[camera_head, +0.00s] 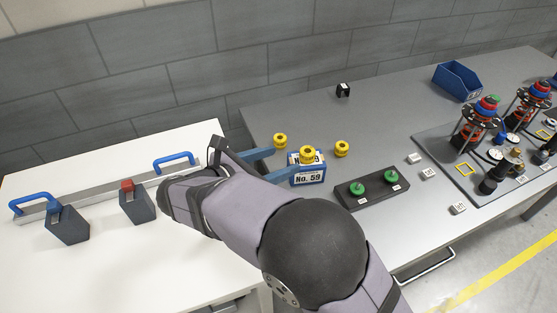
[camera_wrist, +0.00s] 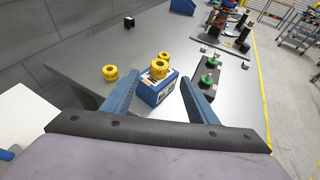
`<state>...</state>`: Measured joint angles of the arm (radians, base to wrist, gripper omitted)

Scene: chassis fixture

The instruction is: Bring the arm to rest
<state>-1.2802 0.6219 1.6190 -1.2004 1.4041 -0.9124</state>
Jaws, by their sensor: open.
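My gripper (camera_head: 289,162) is over the grey table (camera_head: 395,110), its two blue fingers spread apart with nothing held between them. In the wrist view the open fingers (camera_wrist: 159,76) stand on either side of a blue box (camera_wrist: 158,90). The blue box (camera_head: 310,175) has white labels reading No. 59, and a yellow knob (camera_head: 306,155) is on or just above its top. Whether the fingers touch the box I cannot tell. My arm comes in from the lower right and hides part of the white table.
Two more yellow knobs (camera_head: 280,140) (camera_head: 342,149) stand near the box. A black block with green knobs (camera_head: 372,190) is to the right. A blue bin (camera_head: 457,80) and a dark plate with assemblies (camera_head: 445,150) are farther right. Two dark blocks and a blue-handled rail (camera_head: 85,199) occupy the white table.

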